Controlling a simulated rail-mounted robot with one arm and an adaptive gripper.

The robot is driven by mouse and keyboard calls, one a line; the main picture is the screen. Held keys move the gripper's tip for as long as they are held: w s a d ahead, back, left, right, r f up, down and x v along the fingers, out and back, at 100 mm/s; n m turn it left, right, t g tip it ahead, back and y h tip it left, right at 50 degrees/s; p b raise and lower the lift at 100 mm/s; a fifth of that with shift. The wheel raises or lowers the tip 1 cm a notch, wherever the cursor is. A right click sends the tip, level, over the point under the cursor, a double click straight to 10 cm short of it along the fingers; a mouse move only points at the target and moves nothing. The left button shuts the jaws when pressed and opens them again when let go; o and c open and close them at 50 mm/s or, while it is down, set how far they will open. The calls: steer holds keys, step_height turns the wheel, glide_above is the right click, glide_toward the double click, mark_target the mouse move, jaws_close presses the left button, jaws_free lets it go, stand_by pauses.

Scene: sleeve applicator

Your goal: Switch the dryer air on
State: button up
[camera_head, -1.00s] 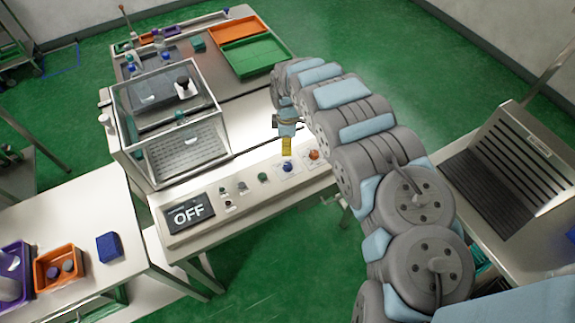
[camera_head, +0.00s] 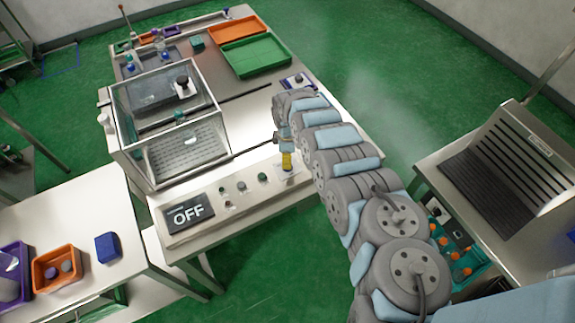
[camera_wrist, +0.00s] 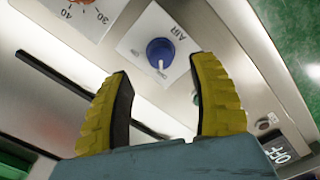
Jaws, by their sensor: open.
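The blue air knob (camera_wrist: 160,53) sits on a white plate marked AIR on the sloped control panel. A white pointer line shows on its face. My gripper (camera_wrist: 161,70) is open, its two yellow fingers spread to either side of the knob in the wrist view, with nothing between them; I cannot tell how far off the knob is. In the head view my gripper (camera_head: 287,161) is over the right part of the panel and hides the blue knob. The black display (camera_head: 188,212) reads OFF; part of it shows in the wrist view (camera_wrist: 284,150).
An orange knob (camera_wrist: 82,2) with a number scale is partly in the wrist view. Green knob (camera_head: 262,178) and small switches (camera_head: 241,186) lie left of my gripper. A clear-walled box (camera_head: 170,120) stands behind the panel. Green tray (camera_head: 250,57) lies at the back.

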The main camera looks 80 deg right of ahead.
step_height(320, 180, down, 5)
steer(key=shift+b, duration=0.95)
steer(key=shift+f, duration=0.25)
jaws_close()
